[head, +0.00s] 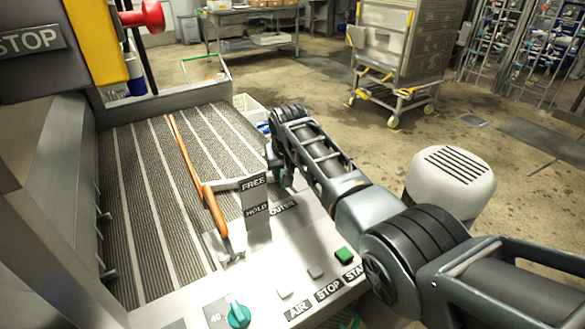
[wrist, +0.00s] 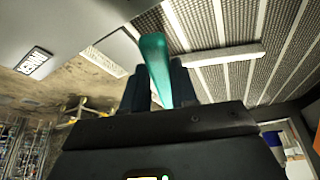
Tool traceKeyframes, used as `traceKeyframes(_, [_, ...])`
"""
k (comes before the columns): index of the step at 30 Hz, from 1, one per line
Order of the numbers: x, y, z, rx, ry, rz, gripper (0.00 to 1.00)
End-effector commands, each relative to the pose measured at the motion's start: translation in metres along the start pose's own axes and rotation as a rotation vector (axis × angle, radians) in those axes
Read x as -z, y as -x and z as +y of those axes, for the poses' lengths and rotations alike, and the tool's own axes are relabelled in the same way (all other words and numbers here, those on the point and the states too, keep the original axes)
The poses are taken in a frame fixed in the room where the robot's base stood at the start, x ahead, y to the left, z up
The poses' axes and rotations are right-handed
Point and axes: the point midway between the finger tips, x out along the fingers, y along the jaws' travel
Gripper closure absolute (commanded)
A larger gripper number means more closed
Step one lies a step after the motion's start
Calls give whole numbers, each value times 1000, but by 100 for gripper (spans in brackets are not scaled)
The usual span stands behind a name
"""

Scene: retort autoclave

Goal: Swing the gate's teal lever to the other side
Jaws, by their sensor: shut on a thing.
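The teal lever (wrist: 155,68) stands between the two dark fingers of my gripper (wrist: 160,85) in the wrist view. The fingers are closed on it, and its rounded tip sticks out beyond them. In the head view my gripper (head: 280,170) is at the right edge of the ribbed conveyor, just right of an upright plate marked FREE (head: 254,182) above and HOLD (head: 256,210) below. An OUTER label (head: 283,206) is on the panel beside the plate.
An orange bar (head: 183,150) runs along the ribbed conveyor (head: 130,200). The front panel carries a teal knob (head: 238,314), a green button (head: 344,255) and AIR, STOP and START labels. A white domed unit (head: 450,180) stands right of my arm. Open floor lies beyond.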

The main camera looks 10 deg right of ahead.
Motion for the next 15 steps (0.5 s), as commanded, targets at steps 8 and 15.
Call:
traceKeyframes(8, [0,-1,-13,-29,-70,-3,100])
traceKeyframes(15, [0,-1,-14,-34,-83,-2,100])
